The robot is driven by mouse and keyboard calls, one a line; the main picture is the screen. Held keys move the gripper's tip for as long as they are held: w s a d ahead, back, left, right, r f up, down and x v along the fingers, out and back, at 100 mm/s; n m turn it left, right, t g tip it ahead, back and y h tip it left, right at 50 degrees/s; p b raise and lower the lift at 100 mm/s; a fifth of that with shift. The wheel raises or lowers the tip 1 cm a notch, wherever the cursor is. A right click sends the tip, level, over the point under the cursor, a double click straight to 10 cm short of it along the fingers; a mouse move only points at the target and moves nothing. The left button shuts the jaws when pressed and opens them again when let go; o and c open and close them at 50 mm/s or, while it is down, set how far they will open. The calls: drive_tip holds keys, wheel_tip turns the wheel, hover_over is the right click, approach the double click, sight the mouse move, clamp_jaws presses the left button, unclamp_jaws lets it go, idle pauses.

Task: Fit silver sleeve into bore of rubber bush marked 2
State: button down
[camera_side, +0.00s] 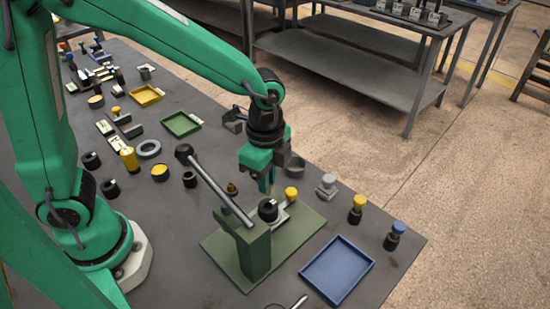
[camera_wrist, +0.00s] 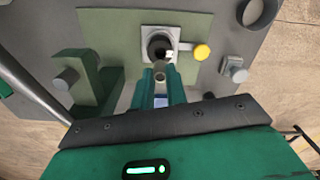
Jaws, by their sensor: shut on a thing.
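My gripper (camera_side: 268,184) is above the green fixture plate, with its fingers pointing down. In the wrist view my gripper (camera_wrist: 161,88) is shut on a small silver sleeve (camera_wrist: 160,77), whose round end shows between the fingertips. A black rubber bush (camera_side: 268,211) sits in a grey square holder on the plate, just below the fingers. In the wrist view the bush (camera_wrist: 159,44) shows a dark bore and a small white mark, too small to read. The sleeve appears just short of the bush in that view; the gap in height cannot be told.
The green plate (camera_side: 222,246) carries a post with a long lever (camera_side: 220,190) and a yellow knob (camera_side: 291,193) close beside the bush. A blue tray (camera_side: 318,252) lies in front. Other black bushes (camera_side: 91,160) stand left. Knobbed plungers (camera_side: 356,210) stand right.

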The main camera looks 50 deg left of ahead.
drive_tip(key=shift+f, duration=2.6)
drive_tip(key=shift+f, duration=0.1)
drive_tip(key=c, duration=1.4)
unclamp_jaws()
wheel_tip(320, 180, up, 12)
drive_tip(key=shift+r, duration=0.1)
